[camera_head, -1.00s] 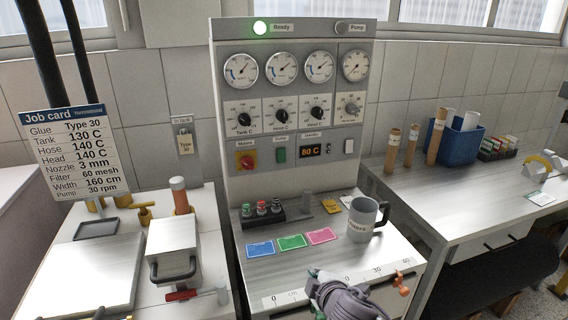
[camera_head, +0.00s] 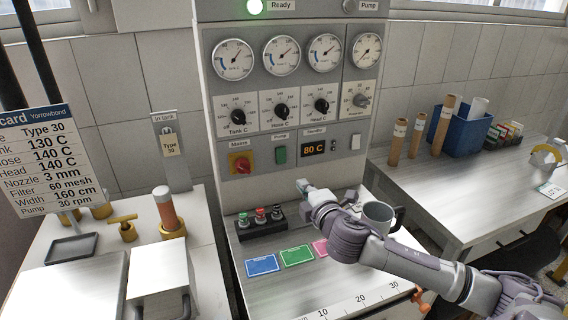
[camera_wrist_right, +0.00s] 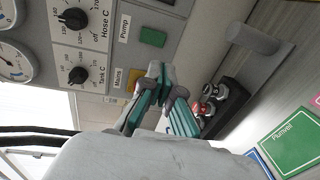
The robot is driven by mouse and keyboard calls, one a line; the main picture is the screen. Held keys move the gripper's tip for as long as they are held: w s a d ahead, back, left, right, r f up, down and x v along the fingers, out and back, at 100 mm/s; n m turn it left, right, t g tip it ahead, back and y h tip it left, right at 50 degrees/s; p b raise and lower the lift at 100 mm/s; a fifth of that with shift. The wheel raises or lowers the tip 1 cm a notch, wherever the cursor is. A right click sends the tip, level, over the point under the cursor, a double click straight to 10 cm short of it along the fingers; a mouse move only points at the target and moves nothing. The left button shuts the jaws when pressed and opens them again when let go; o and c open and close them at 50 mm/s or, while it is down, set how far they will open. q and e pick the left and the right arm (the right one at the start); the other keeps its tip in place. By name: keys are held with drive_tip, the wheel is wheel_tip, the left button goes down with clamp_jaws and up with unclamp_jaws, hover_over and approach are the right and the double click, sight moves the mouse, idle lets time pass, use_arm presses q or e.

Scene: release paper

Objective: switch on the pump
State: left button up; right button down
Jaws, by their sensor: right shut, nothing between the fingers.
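The green pump switch (camera_head: 281,155) sits on the front of the grey control panel (camera_head: 222,160) under its "Pump" label. It also shows in the right wrist view (camera_wrist_right: 152,37), just beyond the fingertips. My right gripper (camera_head: 303,186) is shut and empty, in front of the panel, below and slightly right of the switch. It appears apart from the switch. In the right wrist view its closed fingers (camera_wrist_right: 160,75) point toward the panel. The pump lamp (camera_head: 349,6) is grey and unlit. My left gripper is out of view.
The red-and-yellow mains switch (camera_head: 242,164) is left of the pump switch, the 80 C display (camera_head: 314,149) right. A black rack (camera_head: 262,228) with several coloured-top pieces stands below. A grey mug (camera_head: 378,216) is partly behind my right arm. The ready lamp (camera_head: 255,7) glows green.

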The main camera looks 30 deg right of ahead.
drive_tip(key=p, duration=0.2)
approach(282, 161)
drive_tip(key=p+x, duration=0.1)
drive_tip(key=x, duration=0.5)
drive_tip(key=shift+w+d+p, duration=0.1)
drive_tip(key=shift+w+p, duration=0.2)
drive_tip(key=shift+w, duration=0.25)
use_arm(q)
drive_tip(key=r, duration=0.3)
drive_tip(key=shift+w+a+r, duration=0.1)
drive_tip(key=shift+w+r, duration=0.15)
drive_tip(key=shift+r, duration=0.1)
use_arm(e)
drive_tip(key=shift+w+f, duration=0.15)
